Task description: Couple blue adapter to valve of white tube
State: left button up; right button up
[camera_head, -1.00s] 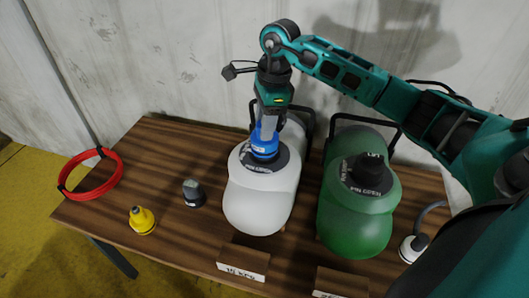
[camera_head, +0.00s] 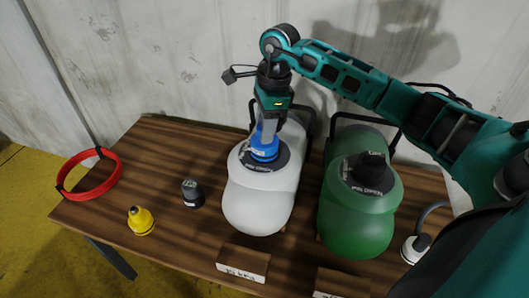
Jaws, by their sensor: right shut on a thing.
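The white tube (camera_head: 256,207) lies on the wooden table, with a dark round valve plate (camera_head: 286,160) on its top. The blue adapter (camera_head: 265,146) stands upright at the middle of that plate, and its lower end appears to meet the valve. Whether it is locked there I cannot tell. My right gripper (camera_head: 267,124) points down from above and is shut on the upper part of the blue adapter. The fingertips are partly hidden by the adapter and wrist. My left gripper is not in view.
A green tube (camera_head: 352,222) with a black fitting (camera_head: 370,170) lies to the right. A yellow adapter (camera_head: 141,221), a grey adapter (camera_head: 192,193) and a red hose ring (camera_head: 88,190) are on the left. A white hose end (camera_head: 414,249) is at the right. Label blocks (camera_head: 243,262) stand in front.

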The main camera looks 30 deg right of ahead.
jog(key=shift+f, duration=0.1)
dwell(0.3)
jog(key=m+p, duration=0.1)
jog(key=m, duration=0.1)
jog(key=shift+m, duration=0.3)
jog(key=shift+m+t, duration=0.3)
jog(key=shift+m, duration=0.4)
jog(key=shift+m+h+p, duration=0.3)
jog(key=shift+m+p, duration=0.1)
jog(key=shift+m, duration=1.6)
